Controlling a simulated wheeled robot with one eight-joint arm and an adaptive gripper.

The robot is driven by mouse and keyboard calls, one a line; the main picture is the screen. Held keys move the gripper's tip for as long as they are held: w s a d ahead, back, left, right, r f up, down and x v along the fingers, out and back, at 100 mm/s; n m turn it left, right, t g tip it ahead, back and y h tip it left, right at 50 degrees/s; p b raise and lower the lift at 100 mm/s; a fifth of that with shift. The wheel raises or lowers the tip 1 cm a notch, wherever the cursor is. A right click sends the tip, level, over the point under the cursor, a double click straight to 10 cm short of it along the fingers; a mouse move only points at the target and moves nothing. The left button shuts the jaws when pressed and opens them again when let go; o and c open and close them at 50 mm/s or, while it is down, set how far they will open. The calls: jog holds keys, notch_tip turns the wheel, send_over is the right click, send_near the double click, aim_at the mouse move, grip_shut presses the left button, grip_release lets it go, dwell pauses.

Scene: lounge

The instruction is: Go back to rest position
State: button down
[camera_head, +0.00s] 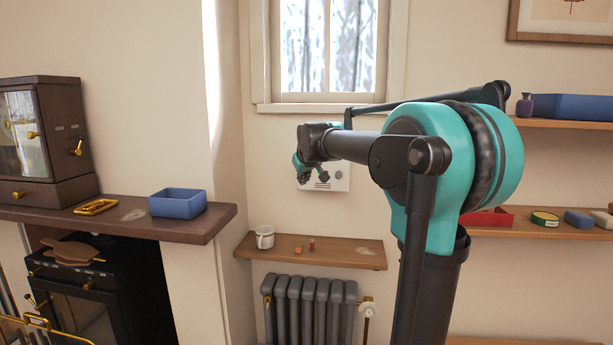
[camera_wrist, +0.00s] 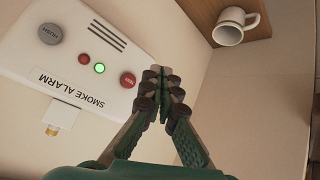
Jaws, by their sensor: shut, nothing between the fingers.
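My gripper (camera_wrist: 162,92) is shut and empty in the wrist view, its fingertips together. It is in front of a white smoke alarm panel (camera_wrist: 70,50) on the wall, which has a grey HUSH button (camera_wrist: 49,34), a red button (camera_wrist: 128,80) and a lit green light (camera_wrist: 99,68). The fingertips show close to the right of the red button; whether they touch the panel I cannot tell. In the head view my arm reaches forward to the left, with the gripper (camera_head: 311,176) in front of the panel (camera_head: 336,178), below the window.
A wooden shelf (camera_head: 340,256) with a white mug (camera_head: 265,237) and small items is below the panel, above a radiator (camera_head: 308,305). A mantel (camera_head: 30,215) with a blue tray (camera_head: 178,203) and a dark cabinet (camera_head: 45,128) is at left. Wall shelves (camera_head: 545,230) with several objects are at right.

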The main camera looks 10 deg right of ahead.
jog(key=shift+s+f, duration=0.1)
jog(key=s+d+f+m+g, duration=0.2)
jog(key=s+f, duration=1.5)
jog(key=s, duration=0.2)
jog(key=s+d+f+m+g, duration=0.1)
jog(key=s+d+f+g, duration=0.1)
jog(key=s+f, duration=1.5)
jog(key=s+g, duration=0.1)
jog(key=s, duration=0.2)
jog(key=shift+s+d+f+m, duration=0.2)
jog(key=shift+f+m, duration=0.15)
jog(key=shift+m, duration=0.05)
